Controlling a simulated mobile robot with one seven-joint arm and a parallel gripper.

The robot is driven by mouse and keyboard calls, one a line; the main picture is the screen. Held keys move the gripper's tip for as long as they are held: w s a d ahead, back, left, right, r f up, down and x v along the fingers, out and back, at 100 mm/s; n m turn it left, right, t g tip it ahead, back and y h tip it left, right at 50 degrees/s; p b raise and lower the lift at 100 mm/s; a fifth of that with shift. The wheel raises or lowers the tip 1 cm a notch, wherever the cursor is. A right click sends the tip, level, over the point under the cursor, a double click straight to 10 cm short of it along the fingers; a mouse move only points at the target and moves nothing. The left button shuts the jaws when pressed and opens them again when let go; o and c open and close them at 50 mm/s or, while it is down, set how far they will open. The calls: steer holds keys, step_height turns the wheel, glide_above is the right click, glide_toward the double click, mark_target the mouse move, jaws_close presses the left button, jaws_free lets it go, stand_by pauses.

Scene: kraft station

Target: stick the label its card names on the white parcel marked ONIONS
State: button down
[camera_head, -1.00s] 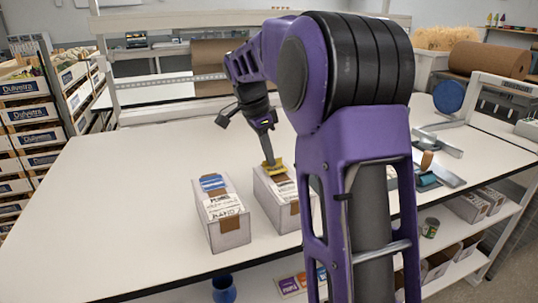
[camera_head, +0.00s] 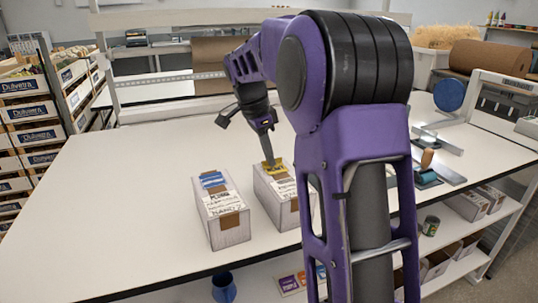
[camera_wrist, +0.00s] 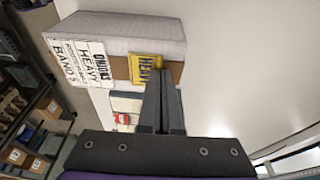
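The white parcel marked ONIONS (camera_wrist: 120,35) stands near the table's front edge. It also shows in the head view (camera_head: 278,208), to the right of a second parcel. Its card (camera_wrist: 85,60) reads ONIONS and HEAVY. A yellow label reading HEAVY (camera_wrist: 146,69) lies against the parcel's top, beside the card and over the brown tape. My gripper (camera_wrist: 168,78) points down at the parcel, its fingers close together at the label's edge. The label also shows under the fingertips in the head view (camera_head: 275,170). Whether its whole underside touches the parcel is hidden.
A second white parcel (camera_head: 225,222) with a blue label on top stands close on the left. Label sheets (camera_head: 290,284) and a blue cup (camera_head: 223,287) are on the shelf below. Tools (camera_head: 428,172) lie at right. The table's left side is clear.

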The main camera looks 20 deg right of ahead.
steer(key=c, duration=1.6)
jaws_free()
steer(key=c, duration=1)
jaws_free()
steer(key=shift+r+p, duration=1.9)
steer(key=shift+r, duration=0.4)
